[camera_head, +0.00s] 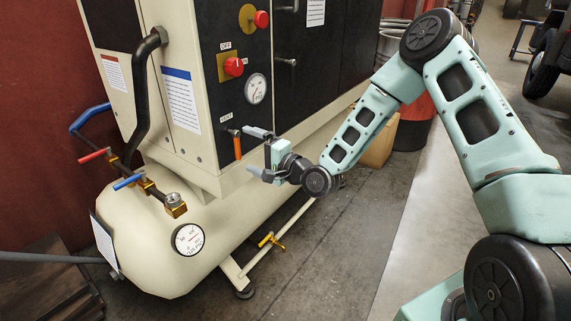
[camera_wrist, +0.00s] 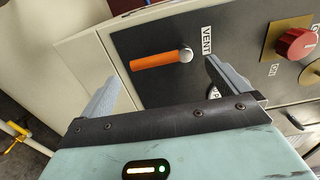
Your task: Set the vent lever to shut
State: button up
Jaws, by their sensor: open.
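The vent lever (camera_head: 237,147) is a slim orange handle on a silver pivot, on the black front panel of the cream compressor cabinet. In the head view it hangs almost straight down from its pivot, below the VENT label (camera_head: 226,118). The wrist view is turned, so the lever (camera_wrist: 158,60) lies sideways there, with its pivot at the right end. My gripper (camera_head: 256,152) is open and empty, just right of the lever in the head view. In the wrist view the lever shows between the two fingers (camera_wrist: 161,72), beyond their tips; I see no contact.
A red OFF knob (camera_head: 234,67) on a yellow plate and a round gauge (camera_head: 255,89) sit above the lever. A cream tank (camera_head: 165,250) with red and blue valve handles bulges below and left.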

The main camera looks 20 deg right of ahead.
jog(key=v, duration=1.3)
jog(key=s+a+f+n+g+h, duration=0.3)
jog(key=s+a+n+g, duration=0.3)
jog(key=a+n+g, duration=0.4)
jog(key=s+a+r+n+g+h, duration=0.1)
jog(key=s+r+n+g+h, duration=0.3)
jog(key=s, duration=0.7)
jog(key=s+a+r+n+g+h, duration=0.1)
jog(key=s+a+r+n, duration=0.1)
jog(key=s+r+n, duration=0.65)
jog(key=s+r+m+p, duration=0.2)
jog(key=s+r+p, duration=0.1)
jog(key=r+p, duration=1.1)
jog(key=p, duration=0.3)
jog(key=shift+s+d+r+m+g, duration=0.15)
jog(key=shift+d+r+m+g, duration=0.15)
jog(key=shift+r+m, duration=0.1)
